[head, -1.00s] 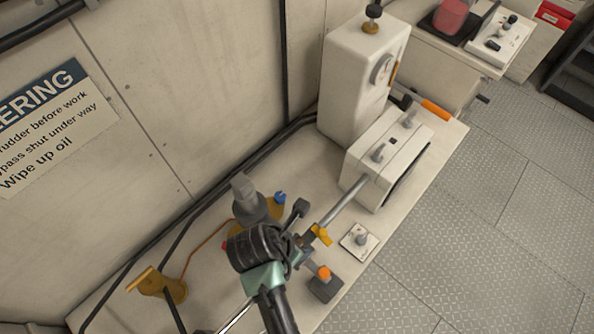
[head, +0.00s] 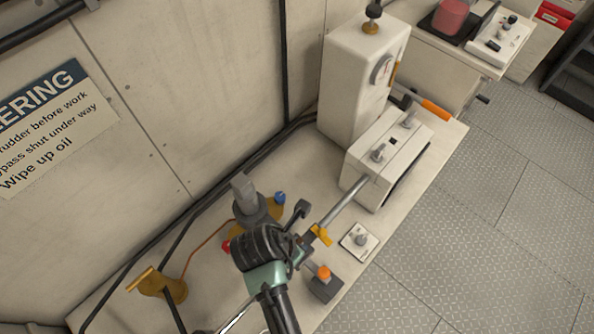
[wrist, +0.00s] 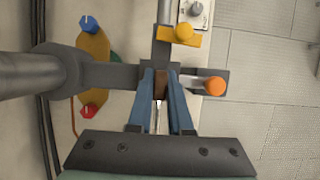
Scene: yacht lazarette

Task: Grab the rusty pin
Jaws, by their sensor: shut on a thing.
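The rusty pin (wrist: 162,87) shows as a short brown piece between my fingers in the wrist view. My gripper (wrist: 161,76) has its two blue fingers on either side of the pin and is shut on it. The pin sits at a grey metal joint, beside the end of a grey rod (wrist: 167,48). Whether the pin is still seated in the joint cannot be told. In the head view my arm and wrist hide the pin.
A thick grey cylinder (wrist: 30,74) lies left. Blue (wrist: 90,24) and red (wrist: 91,110) knobs sit on a brass fitting. A white box (head: 385,158) stands beyond.

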